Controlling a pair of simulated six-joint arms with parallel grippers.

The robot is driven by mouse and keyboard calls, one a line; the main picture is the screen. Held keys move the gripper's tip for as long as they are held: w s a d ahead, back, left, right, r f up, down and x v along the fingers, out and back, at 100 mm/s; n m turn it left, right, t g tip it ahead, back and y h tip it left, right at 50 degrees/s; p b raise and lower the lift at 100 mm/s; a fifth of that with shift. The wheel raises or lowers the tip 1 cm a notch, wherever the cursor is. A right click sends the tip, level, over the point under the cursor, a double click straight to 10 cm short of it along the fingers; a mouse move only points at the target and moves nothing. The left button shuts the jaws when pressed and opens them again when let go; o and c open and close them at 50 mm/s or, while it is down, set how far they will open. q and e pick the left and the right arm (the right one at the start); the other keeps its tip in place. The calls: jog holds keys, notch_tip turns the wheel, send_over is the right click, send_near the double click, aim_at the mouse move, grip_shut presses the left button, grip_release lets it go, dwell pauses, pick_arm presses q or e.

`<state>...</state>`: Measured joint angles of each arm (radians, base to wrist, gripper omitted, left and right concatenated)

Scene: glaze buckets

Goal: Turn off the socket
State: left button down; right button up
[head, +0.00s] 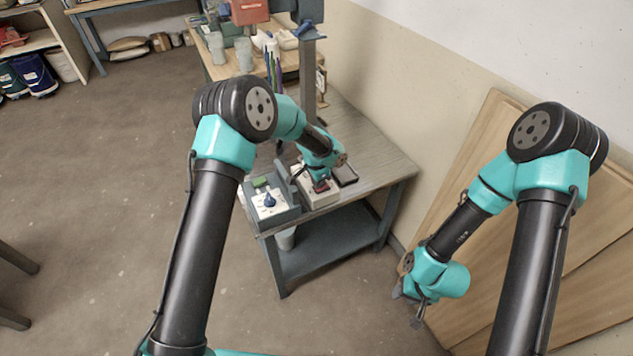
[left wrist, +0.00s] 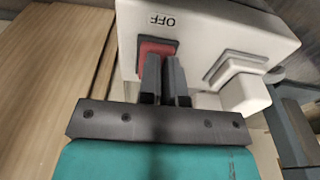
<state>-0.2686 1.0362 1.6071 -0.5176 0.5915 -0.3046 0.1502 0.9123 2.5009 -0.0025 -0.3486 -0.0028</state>
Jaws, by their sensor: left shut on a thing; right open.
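A white socket box (head: 322,200) sits near the front edge of the workbench and fills the top of the left wrist view (left wrist: 205,25). It bears the word OFF, a red switch (left wrist: 150,46) and a white plug (left wrist: 243,93). My left gripper (left wrist: 163,58) is shut with its fingers close together at the red switch, covering part of it. The switch's exact tilt is hidden by the fingertips. In the head view my left gripper (head: 320,183) is over the box. My right gripper (head: 418,308) is open and empty, low beside the wooden panels.
A grey tray (head: 277,217) with a blue item (head: 270,199) stands left of the box. A dark flat tray (head: 345,174) lies right of it. A post (head: 308,80) rises behind. The workbench's right side (head: 385,165) is clear. Wooden panels (head: 530,280) lean on the wall.

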pick_arm(q)
jog(key=shift+d+f, duration=0.25)
jog(key=shift+d, duration=0.15)
jog(key=shift+r, duration=0.2)
notch_tip(320, 180, up, 14)
jog(key=a, duration=0.2)
jog(key=shift+s, duration=0.35)
